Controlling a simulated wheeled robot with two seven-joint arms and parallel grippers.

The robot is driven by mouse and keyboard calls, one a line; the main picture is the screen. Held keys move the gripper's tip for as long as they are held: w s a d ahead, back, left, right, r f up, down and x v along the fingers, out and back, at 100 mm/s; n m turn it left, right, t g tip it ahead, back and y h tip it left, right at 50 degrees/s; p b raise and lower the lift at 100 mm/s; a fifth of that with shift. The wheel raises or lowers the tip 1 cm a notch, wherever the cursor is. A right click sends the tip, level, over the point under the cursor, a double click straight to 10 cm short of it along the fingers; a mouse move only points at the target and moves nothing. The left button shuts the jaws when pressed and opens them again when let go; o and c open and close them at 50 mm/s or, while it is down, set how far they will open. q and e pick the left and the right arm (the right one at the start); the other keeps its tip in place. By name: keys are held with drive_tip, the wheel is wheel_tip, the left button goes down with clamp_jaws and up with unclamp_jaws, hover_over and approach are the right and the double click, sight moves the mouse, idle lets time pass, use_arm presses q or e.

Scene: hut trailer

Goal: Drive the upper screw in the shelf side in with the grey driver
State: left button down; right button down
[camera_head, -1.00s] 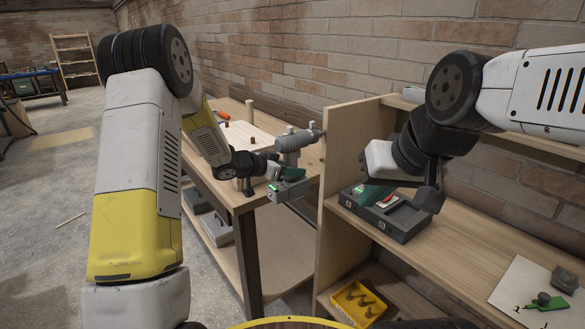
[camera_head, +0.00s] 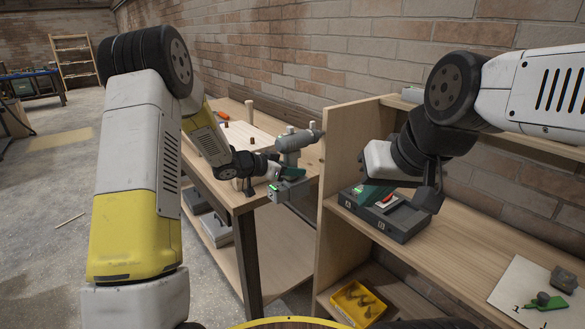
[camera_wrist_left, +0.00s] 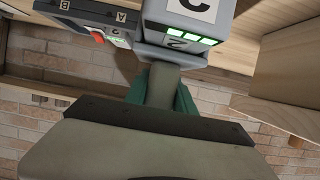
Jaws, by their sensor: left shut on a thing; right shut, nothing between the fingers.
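The grey driver (camera_head: 296,143) stands upright, its nose pointing right at the upper part of the shelf side (camera_head: 343,190). The nose is close to the panel's edge; I cannot tell whether it touches. My left gripper (camera_head: 281,173) is shut on the driver's handle, which also shows between teal fingers in the left wrist view (camera_wrist_left: 161,88). The driver's battery (camera_wrist_left: 190,22) shows green lights and a letter C. The upper screw is not visible; the panel's outer face is turned away. My right gripper (camera_head: 372,192) is shut and empty, above the dark case on the shelf.
The dark case (camera_head: 398,220), with a red part, lies on the middle shelf (camera_head: 470,245). A yellow bin (camera_head: 358,302) sits on the lower shelf. A workbench (camera_head: 250,195) with pegs and an orange-handled tool (camera_head: 222,116) stands left of the panel. A brick wall is behind.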

use_arm(q)
drive_tip(key=shift+r, duration=0.15)
drive_tip(key=shift+s+a, duration=0.8)
drive_tip(key=shift+a, duration=0.3)
drive_tip(key=w+a, duration=0.3)
drive_tip(key=a, duration=0.4)
drive_tip(key=shift+w+a, duration=0.15)
drive_tip(key=shift+a, duration=0.05)
